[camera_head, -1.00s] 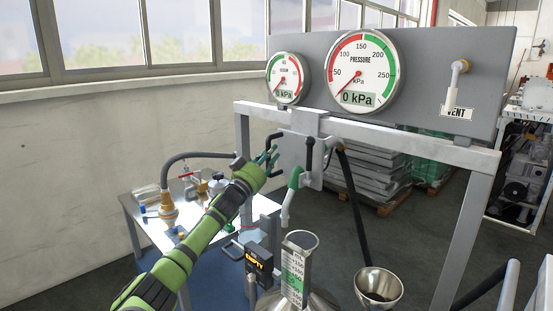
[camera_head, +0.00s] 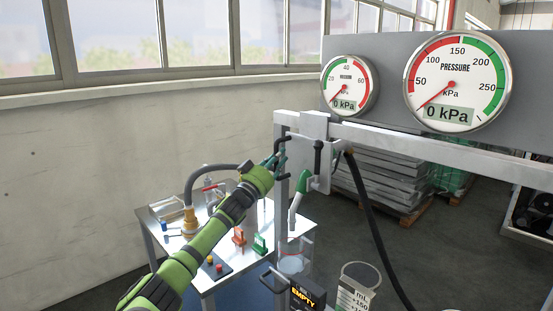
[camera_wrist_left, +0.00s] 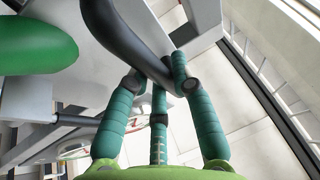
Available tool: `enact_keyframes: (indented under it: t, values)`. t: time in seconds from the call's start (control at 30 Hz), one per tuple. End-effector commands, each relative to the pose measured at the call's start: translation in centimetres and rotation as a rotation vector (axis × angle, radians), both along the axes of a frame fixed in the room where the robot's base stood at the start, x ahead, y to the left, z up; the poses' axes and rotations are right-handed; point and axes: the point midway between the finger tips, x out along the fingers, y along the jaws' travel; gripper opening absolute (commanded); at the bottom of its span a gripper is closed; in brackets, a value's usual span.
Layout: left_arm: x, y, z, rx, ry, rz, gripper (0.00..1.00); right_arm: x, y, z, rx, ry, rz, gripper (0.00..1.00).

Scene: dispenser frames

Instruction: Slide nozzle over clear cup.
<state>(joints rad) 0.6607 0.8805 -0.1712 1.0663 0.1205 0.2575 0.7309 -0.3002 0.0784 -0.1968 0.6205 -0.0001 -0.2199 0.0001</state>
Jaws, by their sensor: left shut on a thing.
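The dispensing nozzle (camera_head: 301,190) has a green grip and a pale spout pointing down, and hangs on the grey frame. A clear graduated cup (camera_head: 357,283) stands below and to its right, cut off by the bottom edge. A smaller clear vessel (camera_head: 292,263) sits below the nozzle. My left gripper (camera_head: 277,163) is left of the nozzle, shut on a black curved handle (camera_wrist_left: 128,32) of the frame. The wrist view shows its teal fingers (camera_wrist_left: 163,80) around this handle, with a large green part at upper left. My right gripper is not in view.
The grey frame (camera_head: 440,148) carries two dials, the larger one (camera_head: 455,82) reading 0 kPa. A black hose (camera_head: 372,220) hangs right of the nozzle. A box (camera_head: 305,296) reads EMPTY. A table (camera_head: 205,268) with fittings stands behind my left arm.

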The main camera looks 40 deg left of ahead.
Motion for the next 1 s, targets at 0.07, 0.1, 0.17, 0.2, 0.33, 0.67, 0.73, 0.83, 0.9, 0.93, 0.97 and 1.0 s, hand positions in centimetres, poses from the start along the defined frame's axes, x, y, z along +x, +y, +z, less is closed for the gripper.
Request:
enact_keyframes:
  t: [0.07,0.1,0.17,0.2,0.33,0.67,0.73,0.83,0.9,0.93,0.97,1.0]
  values:
    - [-0.1,0.4,0.3,-0.002,-0.001,0.009,0.00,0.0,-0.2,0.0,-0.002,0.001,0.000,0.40]
    - [-0.1,0.4,0.3,-0.002,-0.001,0.009,0.00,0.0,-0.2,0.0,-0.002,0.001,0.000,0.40]
    - [-0.1,0.4,0.3,-0.003,-0.001,0.010,0.00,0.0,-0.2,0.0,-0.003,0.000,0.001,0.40]
    - [-0.1,0.5,0.3,-0.002,-0.001,0.010,0.27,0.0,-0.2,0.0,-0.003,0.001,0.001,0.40]
    - [-0.1,0.4,0.3,-0.001,-0.001,0.009,0.49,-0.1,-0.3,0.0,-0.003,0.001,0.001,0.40]
    - [-0.2,0.3,0.0,0.000,0.001,0.007,0.49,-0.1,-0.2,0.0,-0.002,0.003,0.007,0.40]
    - [-0.4,0.2,-0.2,-0.001,0.002,0.006,0.49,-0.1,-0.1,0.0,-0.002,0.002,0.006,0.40]
    - [-1.1,0.1,-0.5,0.000,0.003,0.005,0.49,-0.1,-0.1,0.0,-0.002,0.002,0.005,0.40]
    - [-1.8,0.0,-0.9,-0.001,0.003,0.004,0.49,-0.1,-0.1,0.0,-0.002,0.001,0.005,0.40]
    - [-2.1,-0.1,-1.0,-0.001,0.003,0.004,0.49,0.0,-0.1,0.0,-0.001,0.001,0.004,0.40]
    - [-2.5,-0.1,-1.1,0.000,0.004,0.004,0.49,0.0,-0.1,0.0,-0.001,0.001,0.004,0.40]
    - [-3.1,-0.2,-1.3,0.002,0.004,0.005,0.49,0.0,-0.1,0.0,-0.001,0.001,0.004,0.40]
